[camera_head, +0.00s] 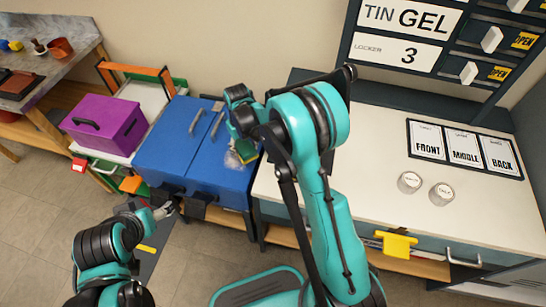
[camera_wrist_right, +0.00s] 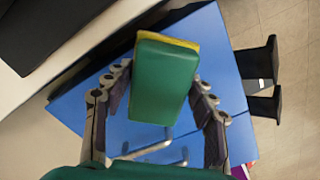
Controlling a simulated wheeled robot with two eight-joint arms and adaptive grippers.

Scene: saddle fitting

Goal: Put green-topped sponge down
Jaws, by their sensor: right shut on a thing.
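The green-topped sponge (camera_wrist_right: 166,82), green with a yellow layer along its far edge, sits between the fingers of my right gripper (camera_wrist_right: 161,84) in the right wrist view. That gripper is shut on it. In the head view my right gripper (camera_head: 240,150) is above the right part of the blue cabinet top (camera_head: 177,130), and only a small bit of the sponge shows, mostly hidden by the gripper. I cannot tell whether the sponge touches the blue top. My left gripper (camera_head: 166,210) is low in front of the blue cabinet; its jaws are too small to read.
A purple box (camera_head: 105,125) stands left of the blue cabinet. The white counter (camera_head: 350,150) at right bears two round lidded tins (camera_head: 409,182) and a FRONT/MIDDLE/BACK sign board (camera_head: 464,149). Silver handles (camera_head: 197,121) rise from the blue top.

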